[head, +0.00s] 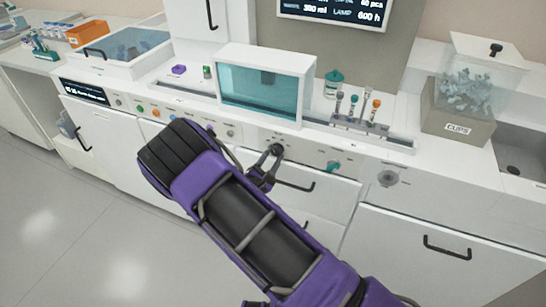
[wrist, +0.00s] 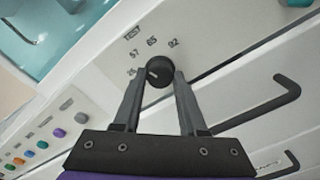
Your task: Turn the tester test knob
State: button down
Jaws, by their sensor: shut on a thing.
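The tester test knob (wrist: 158,71) is a round black dial with a light pointer mark on the white front panel. The label TEST and several numbers are printed around it in the wrist view. In the head view the knob (head: 277,150) is partly covered by my gripper (head: 268,165). My gripper is shut on the knob, with one finger on each side of it in the wrist view (wrist: 159,82). The pointer mark is small, and I cannot tell exactly which number it points at.
A teal-windowed tank (head: 264,88) stands above the panel. A teal knob (head: 333,167) and a dark drawer handle (head: 296,186) are close to the right of my gripper. Coloured buttons (head: 155,113) line the panel to the left. The floor (head: 60,210) in front is clear.

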jog(key=shift+c, duration=2.3)
grip_release()
jog(key=v, duration=1.7)
jog(key=shift+s, duration=0.25)
jog(key=shift+a, duration=0.1)
